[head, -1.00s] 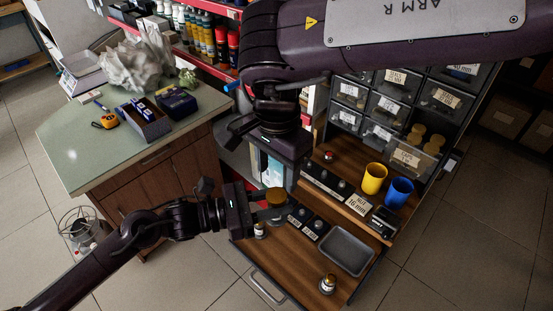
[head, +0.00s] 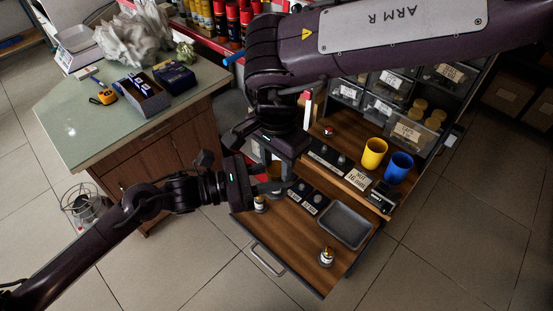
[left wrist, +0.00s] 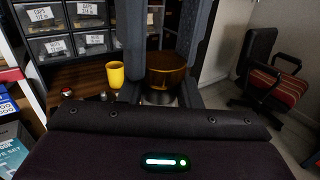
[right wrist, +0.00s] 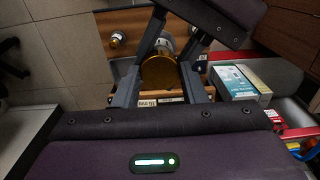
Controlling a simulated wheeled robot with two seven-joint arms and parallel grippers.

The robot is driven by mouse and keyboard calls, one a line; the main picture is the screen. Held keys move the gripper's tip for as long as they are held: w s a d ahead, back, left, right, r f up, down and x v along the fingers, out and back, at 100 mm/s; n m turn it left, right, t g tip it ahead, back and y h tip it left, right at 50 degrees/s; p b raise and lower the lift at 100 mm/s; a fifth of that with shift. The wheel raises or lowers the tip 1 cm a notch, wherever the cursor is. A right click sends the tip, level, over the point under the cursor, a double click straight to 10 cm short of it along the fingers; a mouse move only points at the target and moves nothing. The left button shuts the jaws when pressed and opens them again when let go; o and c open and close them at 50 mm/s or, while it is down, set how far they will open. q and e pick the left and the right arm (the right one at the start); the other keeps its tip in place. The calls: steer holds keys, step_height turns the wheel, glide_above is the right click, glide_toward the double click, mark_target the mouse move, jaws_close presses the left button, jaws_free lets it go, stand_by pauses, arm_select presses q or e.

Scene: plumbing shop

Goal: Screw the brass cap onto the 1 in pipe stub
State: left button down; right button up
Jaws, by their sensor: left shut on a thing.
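My left gripper (head: 272,188) is shut on a silvery piece, apparently the pipe stub (left wrist: 160,98), held upright above the pull-out drawer. The brass cap (left wrist: 166,74) sits at the stub's top; the thread between them is hidden. My right gripper (head: 286,152) points down from above, its fingers on either side of the cap. The right wrist view shows the cap's round gold top (right wrist: 160,74) between those fingers. It is unclear whether they press on it. In the head view the right gripper partly covers the cap.
Below lies the wooden drawer with a grey tray (head: 346,226), labelled holders (head: 308,199) and a small brass-topped fitting (head: 327,256). Yellow (head: 374,153) and blue (head: 399,166) cups stand to the right, before the parts bins. A green-topped cabinet (head: 70,131) is at the left.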

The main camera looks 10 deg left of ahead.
steer(key=shift+c, duration=1.4)
steer(key=m, duration=0.3)
steer(key=o, duration=1.1)
steer(key=shift+r, duration=2.3)
